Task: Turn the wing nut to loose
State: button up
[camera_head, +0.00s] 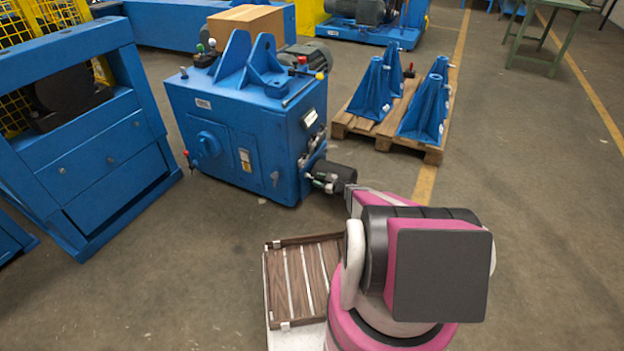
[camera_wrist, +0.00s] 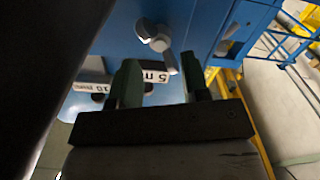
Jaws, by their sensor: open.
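The wing nut (camera_wrist: 157,42) is a grey metal piece with a round hub and rounded wings. In the wrist view it sits on a blue panel near the top centre, with one wing pointing down and to the right. My gripper (camera_wrist: 159,62) is open, its two dark green fingers pointing toward the panel. The wing nut lies just beyond the fingertips, with its lower wing between them in the picture. I cannot tell whether a finger touches it. In the head view my arm reaches the right side of the blue machine (camera_head: 235,130), where the wing nut cannot be made out.
White labels (camera_wrist: 153,75) reading 5 mm and 10 mm are beside the fingers. A pallet (camera_head: 395,125) with blue stands is behind my arm. A slatted wooden-topped piece (camera_head: 305,275) is at the front. Open floor lies to the right.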

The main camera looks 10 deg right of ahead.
jog(key=v, duration=0.6)
